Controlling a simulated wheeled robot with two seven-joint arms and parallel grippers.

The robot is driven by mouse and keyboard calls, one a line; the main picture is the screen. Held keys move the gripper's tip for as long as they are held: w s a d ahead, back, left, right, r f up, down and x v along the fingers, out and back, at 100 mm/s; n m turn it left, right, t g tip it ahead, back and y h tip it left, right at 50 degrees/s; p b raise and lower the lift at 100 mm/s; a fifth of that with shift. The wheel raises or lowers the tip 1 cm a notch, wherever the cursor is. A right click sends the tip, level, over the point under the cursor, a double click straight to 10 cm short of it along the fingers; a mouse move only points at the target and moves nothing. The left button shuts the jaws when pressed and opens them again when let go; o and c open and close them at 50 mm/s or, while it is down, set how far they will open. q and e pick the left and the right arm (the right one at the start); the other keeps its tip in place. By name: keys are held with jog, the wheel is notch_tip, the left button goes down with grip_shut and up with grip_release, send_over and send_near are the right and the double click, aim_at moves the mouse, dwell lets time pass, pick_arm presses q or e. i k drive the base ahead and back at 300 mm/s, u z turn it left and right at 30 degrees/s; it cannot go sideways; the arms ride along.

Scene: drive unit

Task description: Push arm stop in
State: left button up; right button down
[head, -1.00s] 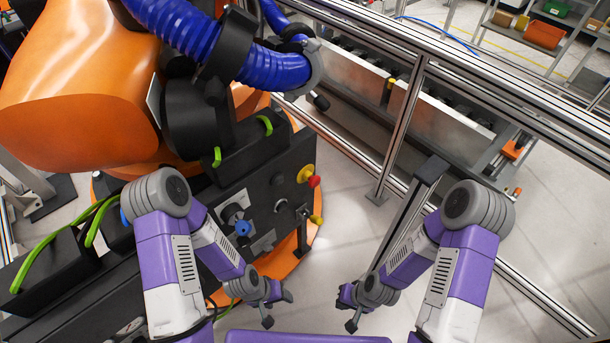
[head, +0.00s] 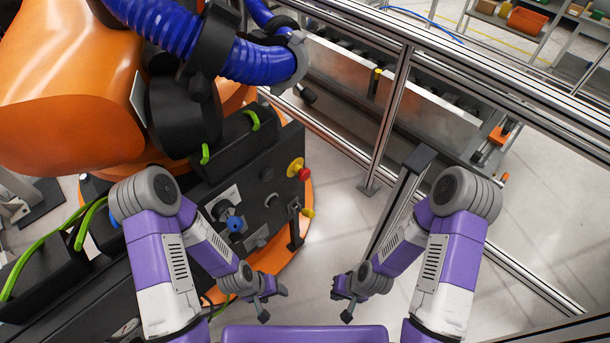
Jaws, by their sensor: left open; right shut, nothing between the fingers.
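A red mushroom button (head: 304,174) on a round yellow backing sits on the upper right of the black panel (head: 262,190) of the drive unit; it looks like the arm stop. Whether it is in or out is too small to tell. A blue knob (head: 236,224) and a yellow knob (head: 307,212) are on the same panel. My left gripper (head: 272,302) is open, low in the head view, below the button and apart from the panel. My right gripper (head: 342,303) is shut and empty, to the right of the left one, touching nothing.
A metal rail fence (head: 390,120) runs behind and to the right of the unit. A dark-capped post (head: 420,158) stands beside my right arm. An orange robot arm (head: 60,90) with a blue hose (head: 255,62) rises above the panel. Bare floor shows between unit and post.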

aim_at(304, 174)
jog(key=u, duration=0.95)
jog(key=k, duration=0.55)
jog(key=z, duration=1.25)
jog(key=i, duration=0.5)
jog(key=u, duration=0.05)
